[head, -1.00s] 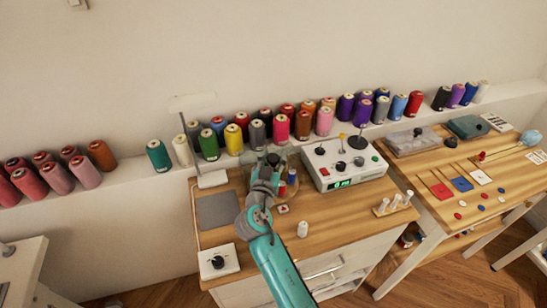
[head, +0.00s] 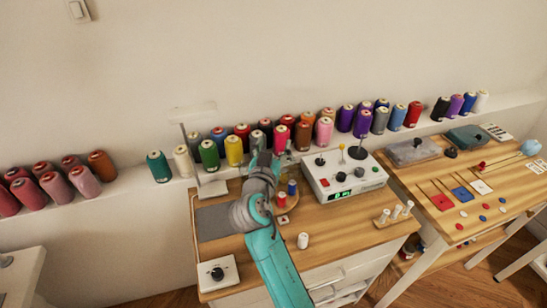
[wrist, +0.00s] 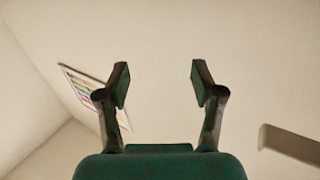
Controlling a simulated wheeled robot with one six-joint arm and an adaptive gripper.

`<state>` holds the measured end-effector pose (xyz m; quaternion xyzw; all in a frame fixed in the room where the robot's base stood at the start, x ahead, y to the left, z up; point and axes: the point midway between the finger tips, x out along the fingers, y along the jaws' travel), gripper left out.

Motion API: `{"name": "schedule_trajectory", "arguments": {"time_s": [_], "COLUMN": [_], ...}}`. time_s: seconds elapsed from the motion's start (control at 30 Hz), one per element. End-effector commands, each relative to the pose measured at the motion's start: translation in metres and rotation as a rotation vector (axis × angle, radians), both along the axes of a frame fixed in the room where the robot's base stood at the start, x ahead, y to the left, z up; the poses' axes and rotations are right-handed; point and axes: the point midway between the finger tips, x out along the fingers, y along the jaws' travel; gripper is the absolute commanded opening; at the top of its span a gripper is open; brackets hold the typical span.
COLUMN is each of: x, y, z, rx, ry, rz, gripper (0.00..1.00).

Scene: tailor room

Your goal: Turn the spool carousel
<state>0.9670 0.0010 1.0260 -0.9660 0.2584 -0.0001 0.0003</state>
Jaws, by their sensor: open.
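The spool carousel (head: 292,206) is a small round wooden disc on the table, carrying a red spool (head: 281,200) and a blue spool (head: 292,187). My arm hides its left part in the head view. My gripper (head: 271,147) is raised beyond and above the carousel, in front of the shelf thread cones, apart from the spools. In the wrist view my gripper (wrist: 160,85) is open and empty, with only wall and a framed chart behind it. The carousel is not in the wrist view.
A control box (head: 342,178) with knobs and a green display stands right of the carousel. A white spool (head: 303,241) stands in front. A knob box (head: 218,273) is at the front left. Thread cones (head: 209,154) line the shelf behind.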

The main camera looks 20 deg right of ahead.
Motion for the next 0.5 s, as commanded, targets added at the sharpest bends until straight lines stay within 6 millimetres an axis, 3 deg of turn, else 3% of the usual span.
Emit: {"name": "schedule_trajectory", "arguments": {"time_s": [0.17,0.5], "x": [-0.0003,-0.0007], "y": [0.0001,-0.0001], "z": [0.0114,0.0112], "rx": [0.0,-0.001], "ry": [0.0,0.003], "rz": [0.0,0.002], "gripper": [0.67,0.67]}}
